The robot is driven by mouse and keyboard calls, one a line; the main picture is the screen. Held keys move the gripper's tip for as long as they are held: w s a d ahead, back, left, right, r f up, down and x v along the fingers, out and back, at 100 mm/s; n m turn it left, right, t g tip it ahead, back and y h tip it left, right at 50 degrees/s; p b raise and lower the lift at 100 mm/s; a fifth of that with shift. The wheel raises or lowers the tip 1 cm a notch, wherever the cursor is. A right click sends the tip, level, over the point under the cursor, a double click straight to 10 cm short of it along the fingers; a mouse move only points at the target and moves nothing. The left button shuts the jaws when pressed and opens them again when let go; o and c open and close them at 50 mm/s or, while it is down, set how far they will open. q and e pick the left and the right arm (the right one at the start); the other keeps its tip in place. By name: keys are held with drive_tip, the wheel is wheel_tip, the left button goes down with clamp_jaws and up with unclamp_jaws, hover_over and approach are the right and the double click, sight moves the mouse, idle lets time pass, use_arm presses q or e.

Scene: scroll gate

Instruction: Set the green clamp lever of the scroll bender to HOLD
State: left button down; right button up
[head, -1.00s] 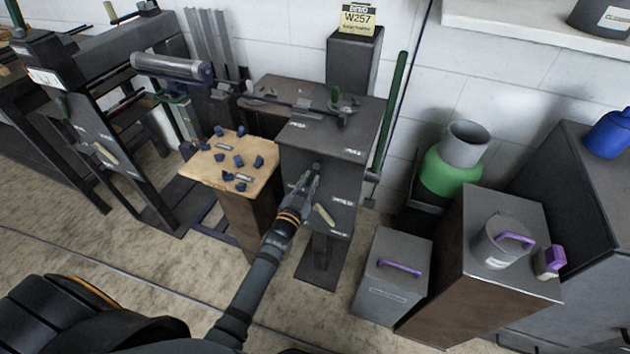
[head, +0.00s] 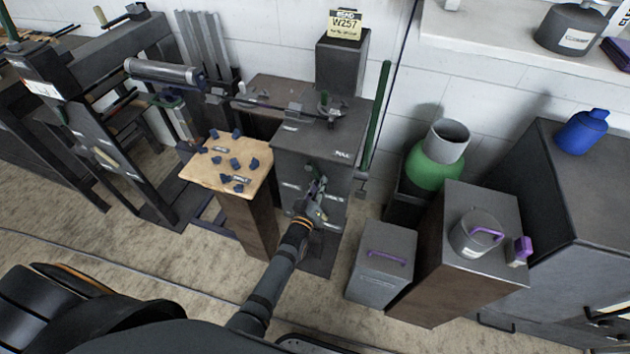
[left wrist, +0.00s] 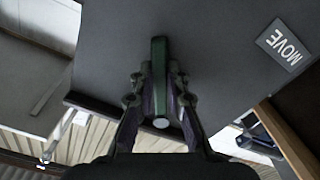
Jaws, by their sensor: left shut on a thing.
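The scroll bender (head: 330,135) is a dark grey cabinet on a pedestal in the middle of the head view. My left gripper (head: 320,184) is at its front face, with the arm coming up from below. In the left wrist view, the green clamp lever (left wrist: 160,55) stands between the two fingers, and the gripper (left wrist: 160,76) is shut on it. A MOVE label (left wrist: 284,45) is on the dark face to the right of the lever in that view. In the head view my gripper mostly hides the lever, and the small front labels are too blurred to read. My right gripper is out of view.
A wooden-topped stand (head: 220,180) with several blue pieces is close on the left. A grey box with a purple handle (head: 385,258) and a brown-sided cabinet (head: 450,260) are on the right. A green upright bar (head: 376,115) stands at the bender's right side.

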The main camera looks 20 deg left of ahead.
use_arm(q)
drive_tip(key=shift+d+r+n, duration=0.15)
drive_tip(key=shift+d+n, duration=0.05)
drive_tip(key=shift+n, duration=0.2)
idle(0.3)
drive_tip(key=c, duration=1.3)
unclamp_jaws()
drive_tip(key=shift+s, duration=0.1)
drive_tip(key=s, duration=1.2)
drive_tip(key=shift+a, duration=0.15)
drive_tip(key=shift+w, duration=0.1)
